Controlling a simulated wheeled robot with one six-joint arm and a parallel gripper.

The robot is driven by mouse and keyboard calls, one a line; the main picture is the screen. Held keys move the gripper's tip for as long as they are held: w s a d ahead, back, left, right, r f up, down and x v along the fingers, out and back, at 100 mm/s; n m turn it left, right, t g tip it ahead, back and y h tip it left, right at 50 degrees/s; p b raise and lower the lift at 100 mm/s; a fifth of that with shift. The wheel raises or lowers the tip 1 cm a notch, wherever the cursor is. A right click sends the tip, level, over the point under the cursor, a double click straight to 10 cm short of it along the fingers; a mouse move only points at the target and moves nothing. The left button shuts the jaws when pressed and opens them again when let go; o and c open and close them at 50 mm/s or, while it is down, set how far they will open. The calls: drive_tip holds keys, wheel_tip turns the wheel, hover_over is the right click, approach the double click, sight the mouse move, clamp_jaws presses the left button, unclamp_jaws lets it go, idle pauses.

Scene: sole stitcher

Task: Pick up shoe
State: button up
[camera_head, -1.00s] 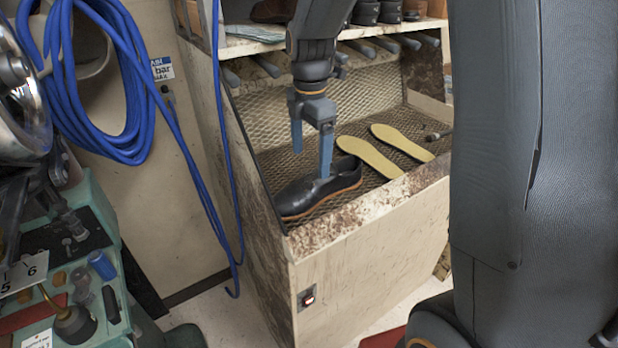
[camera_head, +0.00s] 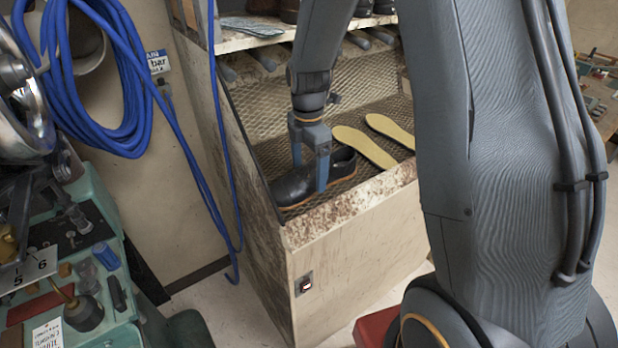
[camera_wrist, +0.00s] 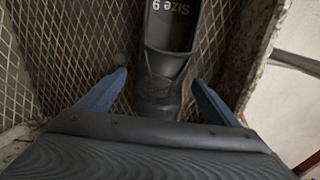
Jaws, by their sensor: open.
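A black shoe (camera_head: 291,186) with a brown sole edge lies on the wire mesh bed of the wooden cabinet, close to its front wall. In the wrist view the shoe (camera_wrist: 160,88) runs between the two blue fingers, with "Size 9" printed on its insole. My gripper (camera_head: 309,180) points down over the shoe, one finger on each side. In the wrist view my gripper (camera_wrist: 160,92) is open, with gaps between the fingers and the shoe. The tip of the far finger is partly hidden behind the shoe in the head view.
Two yellow insoles (camera_head: 364,147) lie on the mesh right of the shoe. The cabinet's front wall (camera_head: 350,215) and side walls border the bed. A shelf with shoes is above. Blue hose (camera_head: 135,110) hangs at left, near a green machine (camera_head: 95,270).

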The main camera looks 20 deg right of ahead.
drive_tip(key=c, duration=1.3)
drive_tip(key=shift+r, duration=0.1)
drive_tip(key=shift+c, duration=0.2)
